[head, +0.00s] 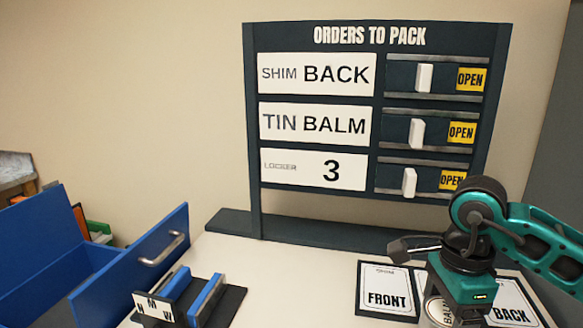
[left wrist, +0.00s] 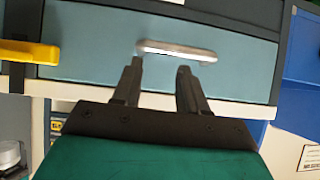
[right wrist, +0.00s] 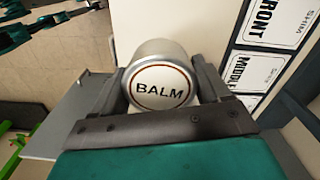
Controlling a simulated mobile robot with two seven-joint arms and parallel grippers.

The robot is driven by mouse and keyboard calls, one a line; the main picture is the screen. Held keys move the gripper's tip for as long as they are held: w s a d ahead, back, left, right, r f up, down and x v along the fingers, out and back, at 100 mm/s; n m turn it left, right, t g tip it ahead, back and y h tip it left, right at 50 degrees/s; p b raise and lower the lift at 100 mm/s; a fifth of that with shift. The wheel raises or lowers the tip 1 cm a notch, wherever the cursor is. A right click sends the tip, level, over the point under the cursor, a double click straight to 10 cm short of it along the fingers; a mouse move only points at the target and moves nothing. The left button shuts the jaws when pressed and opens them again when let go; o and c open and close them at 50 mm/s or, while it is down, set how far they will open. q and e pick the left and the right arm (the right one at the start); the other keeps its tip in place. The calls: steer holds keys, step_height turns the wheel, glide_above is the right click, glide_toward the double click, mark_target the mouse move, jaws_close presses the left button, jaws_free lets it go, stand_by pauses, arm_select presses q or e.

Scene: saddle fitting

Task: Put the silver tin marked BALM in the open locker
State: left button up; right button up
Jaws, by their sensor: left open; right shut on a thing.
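The silver tin marked BALM (right wrist: 160,86) is between the fingers of my right gripper (right wrist: 157,72), which is shut on it, its lettered lid facing the camera. In the head view part of the tin (head: 437,313) shows below my right gripper (head: 455,290), over the right side of the table. My left gripper (left wrist: 160,66) is open and empty, its fingertips just below a silver bar handle (left wrist: 177,50) on a grey-blue front. Contact there cannot be told. A blue panel with a handle (head: 140,268) stands out beside an open blue compartment (head: 55,262); its number is not visible.
The orders board (head: 314,124) at the back reads BACK, BALM and 3. FRONT (head: 387,289) and BACK (head: 517,303) shim cards lie near my right gripper. A dark stand with blue blocks (head: 190,303) is at front left. The table middle is clear. A yellow handle (left wrist: 28,52) is left of my left gripper.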

steer(key=n, duration=0.2)
steer(key=a+n, duration=0.1)
steer(key=n, duration=0.1)
steer(key=f+n, duration=0.1)
steer(key=n, duration=0.1)
steer(key=shift+a, duration=0.2)
steer(key=n, duration=0.4)
steer(key=shift+s+a+f, duration=0.1)
steer(key=shift+a+f, duration=0.25)
steer(key=n, duration=0.3)
steer(key=shift+s+a+f+n, duration=0.1)
steer(key=shift+a+f+n, duration=0.2)
steer(key=shift+a, duration=0.1)
steer(key=n, duration=0.4)
steer(key=shift+a+f, duration=0.3)
steer(key=shift+a, duration=0.1)
steer(key=shift+s, duration=0.1)
